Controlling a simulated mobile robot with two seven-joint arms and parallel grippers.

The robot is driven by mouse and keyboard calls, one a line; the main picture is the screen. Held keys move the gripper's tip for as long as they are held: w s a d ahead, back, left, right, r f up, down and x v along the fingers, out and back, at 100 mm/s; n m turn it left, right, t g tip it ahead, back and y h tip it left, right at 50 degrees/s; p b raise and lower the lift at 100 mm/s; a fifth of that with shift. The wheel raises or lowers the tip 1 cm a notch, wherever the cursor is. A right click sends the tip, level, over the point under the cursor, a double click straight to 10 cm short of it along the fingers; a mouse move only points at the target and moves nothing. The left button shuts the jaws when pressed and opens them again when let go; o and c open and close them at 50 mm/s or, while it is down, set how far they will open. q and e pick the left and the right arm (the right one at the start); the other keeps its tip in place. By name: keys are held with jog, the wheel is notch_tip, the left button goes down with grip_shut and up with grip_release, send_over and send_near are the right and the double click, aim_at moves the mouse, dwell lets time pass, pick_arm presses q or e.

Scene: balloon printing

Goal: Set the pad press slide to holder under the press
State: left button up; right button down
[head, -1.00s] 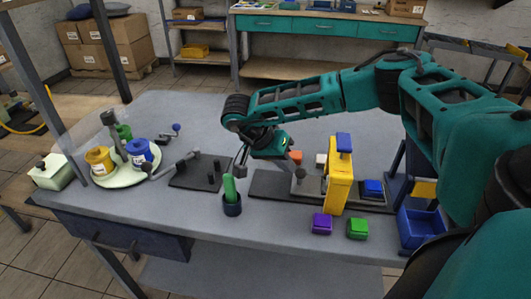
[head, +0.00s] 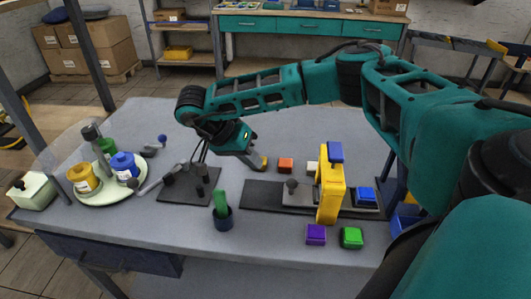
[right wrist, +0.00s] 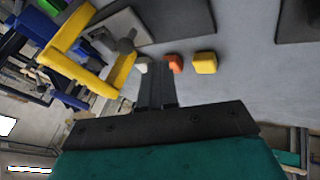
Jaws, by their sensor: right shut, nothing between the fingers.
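The pad press has a yellow frame (head: 329,193) with a blue top (head: 335,151) and stands upright on a dark base plate (head: 260,196). Its grey slide (head: 302,198) with a dark knob (head: 291,186) shows on the left of the frame. A blue block (head: 365,196) sits on the right of the frame. What lies directly under the press is hidden by the frame. My right gripper (head: 259,164) is shut and empty, behind and left of the knob, apart from it. In the right wrist view its fingers (right wrist: 155,85) are together, and the knob (right wrist: 126,45) shows ahead. My left gripper is out of view.
Yellow (right wrist: 204,62), orange (head: 286,165) and white (head: 312,168) blocks stand behind the base plate. Purple (head: 316,235) and green (head: 351,238) blocks lie in front. A dark cup with a green stick (head: 221,210) stands front left. The back of the table is clear.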

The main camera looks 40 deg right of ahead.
jog(key=s+v, duration=0.1)
jog(key=v, duration=0.5)
jog(key=shift+w, duration=0.25)
jog(key=shift+r, duration=0.1)
